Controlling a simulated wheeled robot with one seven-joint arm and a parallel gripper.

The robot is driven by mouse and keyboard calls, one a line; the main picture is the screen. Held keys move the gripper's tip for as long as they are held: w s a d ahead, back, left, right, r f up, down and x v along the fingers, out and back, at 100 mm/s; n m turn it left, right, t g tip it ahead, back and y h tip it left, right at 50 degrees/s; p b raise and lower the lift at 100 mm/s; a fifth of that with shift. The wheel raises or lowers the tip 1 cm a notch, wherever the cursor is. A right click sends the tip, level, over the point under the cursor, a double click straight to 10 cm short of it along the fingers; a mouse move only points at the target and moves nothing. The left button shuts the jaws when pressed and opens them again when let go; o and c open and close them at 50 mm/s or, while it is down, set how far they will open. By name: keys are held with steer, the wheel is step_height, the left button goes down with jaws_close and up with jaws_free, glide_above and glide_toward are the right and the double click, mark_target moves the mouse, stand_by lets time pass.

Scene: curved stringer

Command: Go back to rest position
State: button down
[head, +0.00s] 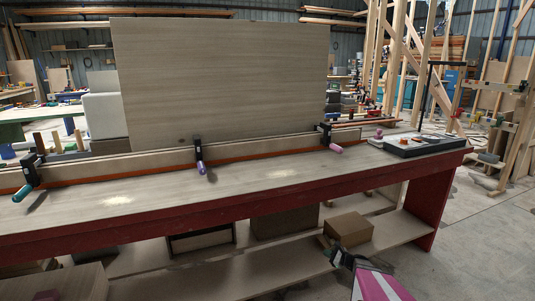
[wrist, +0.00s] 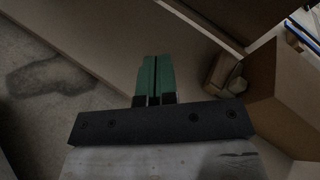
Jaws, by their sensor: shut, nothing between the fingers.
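My gripper (head: 331,254) is low at the front of the workbench in the head view, near the lower shelf and left of my magenta arm link. In the wrist view its green fingers (wrist: 154,72) are together with only a thin dark line between them, and nothing is held. The red-edged workbench (head: 270,200) is behind and above it. A long wooden stringer (head: 110,167) stands along the bench top with three clamps on it: left (head: 30,170), middle (head: 199,155) and right (head: 328,137). A large upright wooden panel (head: 220,80) is behind the stringer.
A cardboard box (head: 348,229) sits on the lower shelf (head: 215,272) close to my gripper; a box (wrist: 285,100) also shows at right in the wrist view. A black-and-white tool (head: 425,144) lies at the bench's right end. Concrete floor (head: 480,245) is open at right.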

steer(key=s+a+r+n+g+h, duration=0.3)
steer(key=s+a+r+n+g, duration=0.6)
steer(key=s+a+n, duration=0.35)
steer(key=s+r+n+g+h, duration=0.1)
steer(key=s+r+n+h, duration=0.7)
steer(key=s+r, duration=0.3)
steer(key=shift+s+a+r+n+g, duration=0.2)
steer(key=shift+s+r+n+g, duration=0.15)
steer(key=shift+s+n, duration=0.1)
